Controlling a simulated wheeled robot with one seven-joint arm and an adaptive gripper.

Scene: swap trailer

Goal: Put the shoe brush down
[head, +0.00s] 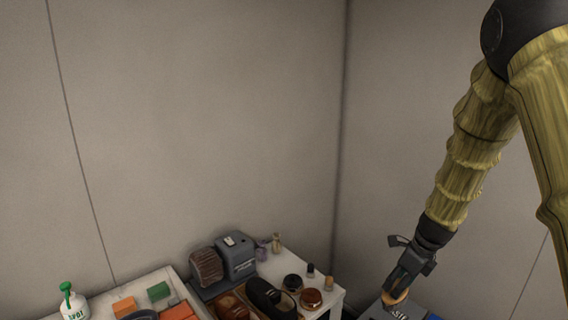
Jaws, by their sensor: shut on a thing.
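My gripper (401,289) is at the lower right, pointing down at the end of my arm. It is shut on the shoe brush (396,300), of which only a small tan, wood-coloured part shows below the fingers. The brush is just above or touching a dark grey surface with white lettering (378,313); I cannot tell which. The bristles are not visible.
Left of my gripper, a white table (335,295) holds dark shoes (268,298), round tins (311,298), small bottles and a grey machine with a brown brush wheel (236,260). Further left are a green-capped bottle (74,304) and coloured blocks. Walls stand behind.

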